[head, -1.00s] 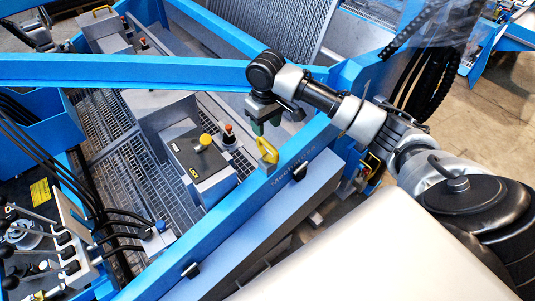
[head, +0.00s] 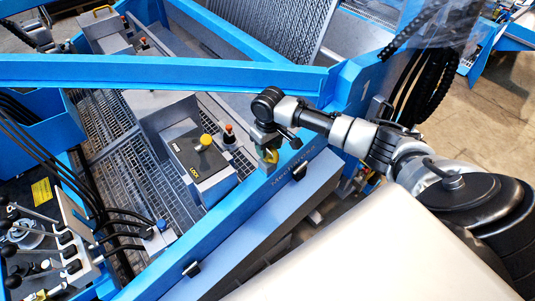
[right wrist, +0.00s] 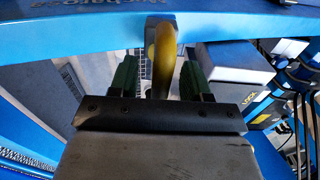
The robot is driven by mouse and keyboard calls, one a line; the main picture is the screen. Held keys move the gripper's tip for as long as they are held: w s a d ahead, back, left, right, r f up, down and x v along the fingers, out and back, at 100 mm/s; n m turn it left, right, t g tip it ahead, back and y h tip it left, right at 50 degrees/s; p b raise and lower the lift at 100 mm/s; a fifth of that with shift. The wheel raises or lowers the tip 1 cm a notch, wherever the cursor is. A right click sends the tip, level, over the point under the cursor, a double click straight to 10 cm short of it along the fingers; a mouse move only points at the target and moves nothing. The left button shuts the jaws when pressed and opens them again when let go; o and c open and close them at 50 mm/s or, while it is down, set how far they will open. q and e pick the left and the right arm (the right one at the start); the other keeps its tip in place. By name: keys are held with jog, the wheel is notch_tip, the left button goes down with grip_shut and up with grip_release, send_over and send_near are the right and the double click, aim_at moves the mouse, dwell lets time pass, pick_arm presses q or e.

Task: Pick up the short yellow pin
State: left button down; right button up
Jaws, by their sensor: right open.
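In the right wrist view the curved yellow pin (right wrist: 163,58) rises between the two green fingers, with a finger on each side and a gap to each. My right gripper (head: 265,142) is open around the pin; its fingers also show in the wrist view (right wrist: 160,70). I do not see my left gripper.
The blue beam (head: 225,213) runs diagonally below the gripper. Left of it stand a grey box with a yellow knob (head: 206,140) and a small orange-topped part (head: 228,134). Another blue beam (head: 170,72) crosses behind. Levers and black hoses are at lower left.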

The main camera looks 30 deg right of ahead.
jog(key=shift+c, duration=0.2)
grip_shut()
jog(key=shift+r, duration=0.15)
